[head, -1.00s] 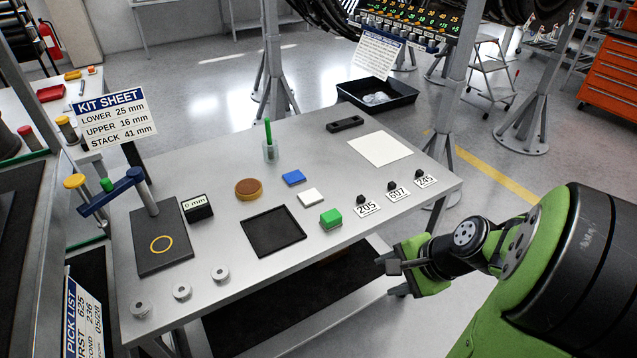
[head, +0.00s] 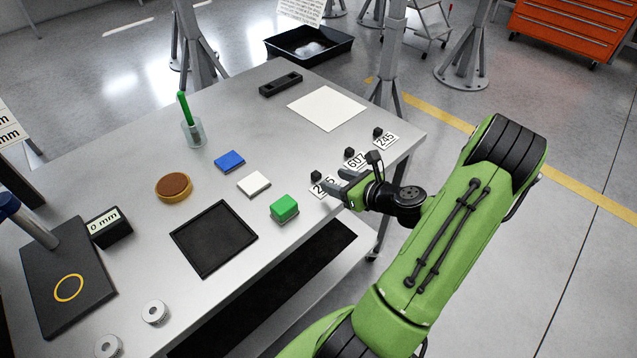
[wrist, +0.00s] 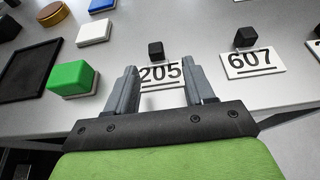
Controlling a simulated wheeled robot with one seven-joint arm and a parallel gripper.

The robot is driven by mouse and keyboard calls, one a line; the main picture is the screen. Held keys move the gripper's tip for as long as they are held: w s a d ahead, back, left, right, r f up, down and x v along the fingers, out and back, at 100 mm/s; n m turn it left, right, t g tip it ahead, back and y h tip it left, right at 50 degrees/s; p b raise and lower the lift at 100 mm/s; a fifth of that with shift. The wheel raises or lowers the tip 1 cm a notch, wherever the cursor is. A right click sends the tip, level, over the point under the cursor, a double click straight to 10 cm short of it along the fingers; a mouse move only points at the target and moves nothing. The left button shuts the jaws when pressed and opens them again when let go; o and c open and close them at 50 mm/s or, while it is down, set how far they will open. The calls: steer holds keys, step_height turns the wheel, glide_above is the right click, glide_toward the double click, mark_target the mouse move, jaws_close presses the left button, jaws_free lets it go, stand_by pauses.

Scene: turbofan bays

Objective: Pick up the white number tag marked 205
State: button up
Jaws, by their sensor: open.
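The white tag marked 205 (wrist: 161,74) lies near the table's front edge, with a small black block (wrist: 156,50) at its back edge. In the head view the tag (head: 322,189) is partly covered by my gripper (head: 340,183). My gripper also shows in the wrist view (wrist: 160,80), open and empty. Its two fingers stand on either side of the tag in that picture, and they hide its side edges. I cannot tell how high the fingers are above the table.
A tag marked 607 (wrist: 252,62) lies to the right, and a tag marked 245 (head: 385,141) lies beyond it. A green block (head: 284,207) sits to the left, near a black tray (head: 214,238). A white block (head: 254,184) lies behind the green block.

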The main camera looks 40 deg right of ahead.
mark_target(319, 175)
steer(key=x, duration=0.2)
steer(key=b+x, duration=0.1)
steer(key=x, duration=0.4)
steer(key=shift+a+r, duration=0.2)
steer(key=shift+a, duration=0.05)
steer(key=shift+r, duration=0.1)
jaws_close()
